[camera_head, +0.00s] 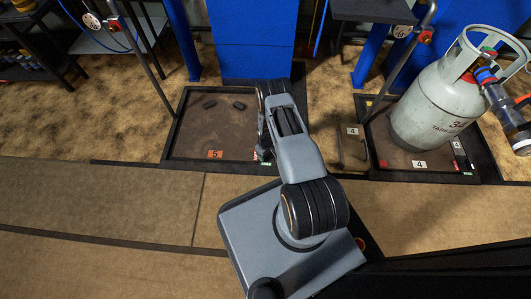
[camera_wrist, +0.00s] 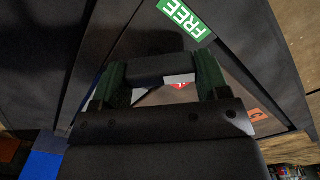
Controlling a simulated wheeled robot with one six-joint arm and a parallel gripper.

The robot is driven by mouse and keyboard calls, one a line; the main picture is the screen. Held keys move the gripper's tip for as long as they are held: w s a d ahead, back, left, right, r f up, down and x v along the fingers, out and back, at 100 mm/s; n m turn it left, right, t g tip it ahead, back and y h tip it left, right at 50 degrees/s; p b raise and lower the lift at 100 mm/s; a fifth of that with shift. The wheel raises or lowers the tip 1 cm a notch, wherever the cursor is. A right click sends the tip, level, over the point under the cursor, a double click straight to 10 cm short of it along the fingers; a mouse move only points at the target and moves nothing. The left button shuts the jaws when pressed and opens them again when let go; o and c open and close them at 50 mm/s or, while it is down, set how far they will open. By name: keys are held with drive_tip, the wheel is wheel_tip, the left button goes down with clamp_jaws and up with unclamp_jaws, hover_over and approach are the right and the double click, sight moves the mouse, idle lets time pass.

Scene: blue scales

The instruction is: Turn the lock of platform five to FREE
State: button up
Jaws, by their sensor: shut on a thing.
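Platform five (camera_head: 190,148) is a brown plate in a dark frame with an orange 5 label, left of my arm in the head view. Its lock is at the front right corner, mostly hidden by my arm. In the wrist view, my gripper (camera_wrist: 159,72) has its green fingers on both sides of the dark lock handle (camera_wrist: 161,68), shut on it. The green FREE label (camera_wrist: 184,18) is just beyond the handle. Part of a red label (camera_wrist: 180,84) shows between handle and gripper; its word is hidden. The handle's exact angle is hard to tell.
Two small dark pieces (camera_head: 238,105) lie on platform five. Platform four (camera_head: 385,148), to the right, bears a large grey gas cylinder (camera_head: 435,105). A stand with a 4 sign (camera_head: 352,132) is between the platforms. Blue posts and hoses are behind; the front floor is clear.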

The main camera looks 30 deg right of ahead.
drive_tip(key=n, duration=0.4)
drive_tip(key=shift+s+d+n, duration=0.1)
drive_tip(key=shift+d+n, duration=0.05)
drive_tip(key=shift+n, duration=2.05)
drive_tip(key=o, duration=0.9)
wheel_tip(320, 180, up, 14)
drive_tip(key=p, duration=0.6)
drive_tip(key=shift+f, duration=0.1)
